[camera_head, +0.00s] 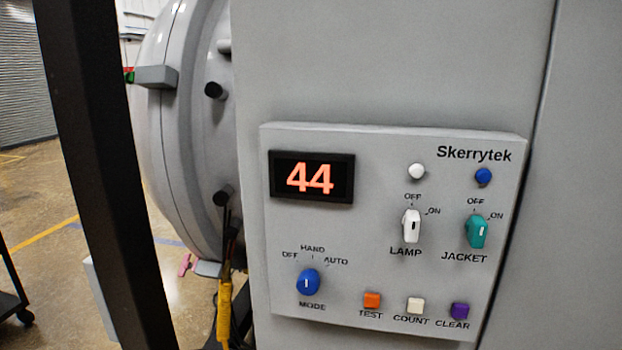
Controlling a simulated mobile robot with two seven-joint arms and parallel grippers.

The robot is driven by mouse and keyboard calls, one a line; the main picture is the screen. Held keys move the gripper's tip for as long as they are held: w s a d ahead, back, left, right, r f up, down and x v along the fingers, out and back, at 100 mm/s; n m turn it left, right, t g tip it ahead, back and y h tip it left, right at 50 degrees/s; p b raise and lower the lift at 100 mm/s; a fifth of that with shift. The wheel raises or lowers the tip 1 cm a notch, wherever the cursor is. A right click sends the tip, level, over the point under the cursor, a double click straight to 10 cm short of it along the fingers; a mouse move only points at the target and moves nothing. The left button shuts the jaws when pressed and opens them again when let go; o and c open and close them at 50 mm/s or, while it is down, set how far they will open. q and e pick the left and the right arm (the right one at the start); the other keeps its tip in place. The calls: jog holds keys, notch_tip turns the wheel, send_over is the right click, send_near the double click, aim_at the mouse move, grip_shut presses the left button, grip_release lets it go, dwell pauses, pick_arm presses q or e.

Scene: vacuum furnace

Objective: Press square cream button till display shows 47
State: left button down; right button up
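The square cream button (415,305) sits in the bottom row of the grey control panel (375,270), above the word COUNT. The display (311,177) at the panel's upper left shows 44 in orange digits on black. An orange square button (372,300) marked TEST is to the left of the cream one. A purple square button (459,311) marked CLEAR is to its right. Nothing covers the cream button. Neither of my grippers is in view.
The panel also bears a blue MODE knob (308,282), a white LAMP knob (411,226), a teal JACKET knob (476,231) and two round lamps or buttons. A round grey furnace door (185,130) and a dark upright post (105,180) stand left. The panel's front looks clear.

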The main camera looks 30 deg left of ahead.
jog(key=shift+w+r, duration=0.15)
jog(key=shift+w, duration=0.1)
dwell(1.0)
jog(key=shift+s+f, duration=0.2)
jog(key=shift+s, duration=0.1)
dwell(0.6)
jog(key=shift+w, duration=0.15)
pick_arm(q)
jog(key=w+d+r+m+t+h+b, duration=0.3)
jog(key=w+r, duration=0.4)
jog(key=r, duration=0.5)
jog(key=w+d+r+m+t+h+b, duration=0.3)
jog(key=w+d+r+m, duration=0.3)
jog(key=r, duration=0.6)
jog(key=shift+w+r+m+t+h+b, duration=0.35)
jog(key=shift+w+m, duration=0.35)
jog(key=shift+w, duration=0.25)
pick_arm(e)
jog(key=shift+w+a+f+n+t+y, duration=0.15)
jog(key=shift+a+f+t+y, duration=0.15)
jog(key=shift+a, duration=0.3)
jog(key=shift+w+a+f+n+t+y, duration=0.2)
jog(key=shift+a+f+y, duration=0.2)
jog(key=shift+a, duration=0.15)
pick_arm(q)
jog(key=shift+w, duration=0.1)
